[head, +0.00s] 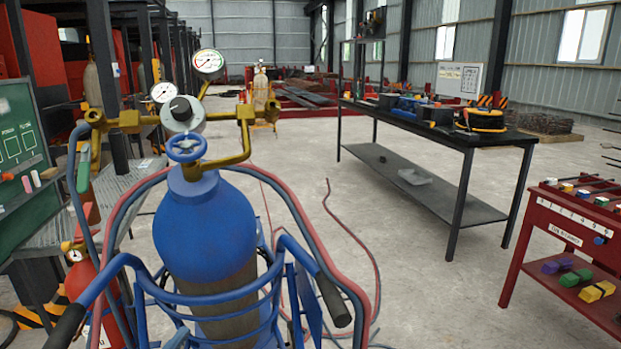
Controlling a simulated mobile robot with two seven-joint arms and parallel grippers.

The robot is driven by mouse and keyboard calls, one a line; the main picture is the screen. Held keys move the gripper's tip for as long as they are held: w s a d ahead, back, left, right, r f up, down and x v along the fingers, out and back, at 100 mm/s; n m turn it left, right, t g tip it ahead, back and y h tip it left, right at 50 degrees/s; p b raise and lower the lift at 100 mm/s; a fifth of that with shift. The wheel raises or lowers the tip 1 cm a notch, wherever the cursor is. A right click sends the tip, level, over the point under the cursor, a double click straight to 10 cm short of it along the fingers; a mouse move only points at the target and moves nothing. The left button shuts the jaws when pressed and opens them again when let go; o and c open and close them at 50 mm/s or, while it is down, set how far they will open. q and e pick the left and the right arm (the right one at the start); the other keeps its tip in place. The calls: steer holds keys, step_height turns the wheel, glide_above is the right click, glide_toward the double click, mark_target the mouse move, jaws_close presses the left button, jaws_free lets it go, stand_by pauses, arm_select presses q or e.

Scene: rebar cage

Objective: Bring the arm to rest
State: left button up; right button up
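Neither of my grippers nor either arm shows in the head view. Straight ahead stands a blue gas cylinder (207,235) in a blue cart (228,297) with black handle grips. On its top are a blue valve wheel (187,148), a brass regulator and two round gauges (208,61). Red and blue-grey hoses (310,225) loop around the cylinder and trail onto the floor.
A black workbench (440,130) with tools stands at the right. A red table (575,240) with coloured blocks is at the lower right. A green board (22,150) and red extinguisher (85,290) are at the left. The concrete floor between is mostly clear.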

arm_select(q)
steer(key=s+f+n+g+y, duration=0.5)
steer(key=f+n, duration=0.5)
steer(key=f, duration=0.6)
steer(key=s+a+r+g+y+p, duration=0.2)
steer(key=r+p, duration=0.3)
steer(key=p, duration=1.2)
steer(key=s+a+r+g+y+p, duration=0.1)
steer(key=s+a+r+y+p, duration=0.2)
steer(key=p, duration=1.4)
step_height(320, 180, up, 3)
steer(key=shift+a+r+g, duration=0.1)
steer(key=shift+a+g, duration=0.15)
steer(key=shift+g, duration=0.15)
arm_select(e)
steer(key=s+d+r+g+h, duration=0.3)
steer(key=d+r, duration=0.3)
steer(key=r, duration=0.4)
steer(key=shift+s+g+h, duration=0.4)
steer(key=shift+s+g, duration=0.2)
steer(key=shift+g, duration=0.3)
arm_select(q)
steer(key=shift+w, duration=0.1)
steer(key=shift+c, duration=0.5)
arm_select(e)
steer(key=shift+d, duration=0.1)
